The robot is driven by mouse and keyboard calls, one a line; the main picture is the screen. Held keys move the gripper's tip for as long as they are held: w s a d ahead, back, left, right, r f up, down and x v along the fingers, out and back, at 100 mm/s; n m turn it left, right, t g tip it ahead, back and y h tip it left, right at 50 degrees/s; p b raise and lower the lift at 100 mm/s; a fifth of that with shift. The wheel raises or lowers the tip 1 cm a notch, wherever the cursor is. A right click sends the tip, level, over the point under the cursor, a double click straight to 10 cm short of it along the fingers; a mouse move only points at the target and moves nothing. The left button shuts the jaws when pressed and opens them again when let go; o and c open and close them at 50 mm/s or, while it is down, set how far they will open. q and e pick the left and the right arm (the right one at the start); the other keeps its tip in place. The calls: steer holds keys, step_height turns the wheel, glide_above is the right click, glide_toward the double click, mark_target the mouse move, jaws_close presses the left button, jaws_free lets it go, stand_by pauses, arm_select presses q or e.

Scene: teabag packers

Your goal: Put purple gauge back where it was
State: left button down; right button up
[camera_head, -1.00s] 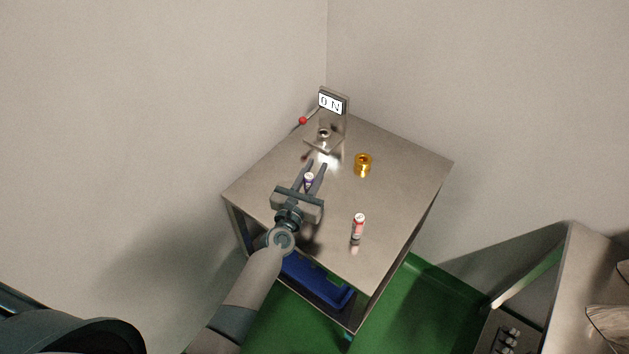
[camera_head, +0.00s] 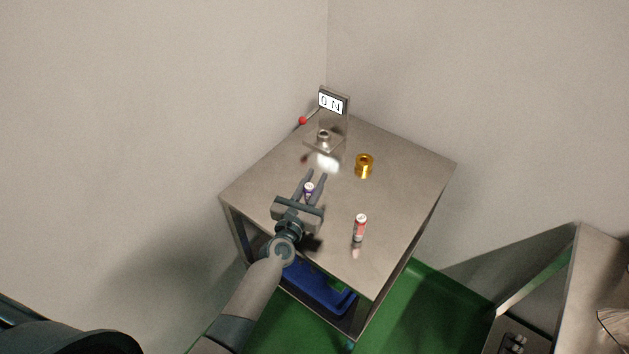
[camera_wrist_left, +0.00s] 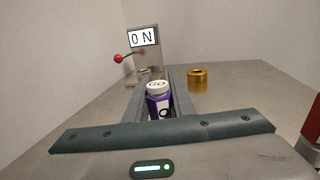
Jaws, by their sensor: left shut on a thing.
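The purple gauge (camera_head: 308,188) is a small purple cylinder with a white top marked "GO". It stands upright between the fingers of my left gripper (camera_head: 314,182), which is shut on it over the metal table (camera_head: 400,192). In the left wrist view the purple gauge (camera_wrist_left: 158,98) shows between the two fingers, its top facing the camera. I cannot tell whether its base touches the table. A red and white gauge (camera_head: 360,226) stands upright on the table to the right of the gripper. My right gripper is not in view.
A tester with an "0 N" display (camera_head: 333,103) and a red-knobbed lever (camera_head: 303,121) stands at the table's back corner. A gold ring-like part (camera_head: 364,166) sits right of the gripper. A blue bin (camera_head: 318,290) is below the tabletop.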

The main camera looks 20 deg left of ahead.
mark_target(307, 195)
arm_select(q)
steer(key=c, duration=1.5)
jaws_free()
steer(key=shift+f, duration=0.1)
steer(key=shift+r, duration=0.2)
steer(key=shift+s+f, duration=0.1)
steer(key=shift+s, duration=0.1)
steer(key=s, duration=0.3)
steer(key=s+b, duration=0.1)
steer(key=s, duration=0.2)
steer(key=s+a, duration=0.1)
steer(key=s, duration=0.3)
steer(key=shift+f, duration=0.15)
steer(key=shift+s+b, duration=0.3)
steer(key=shift+s, duration=0.5)
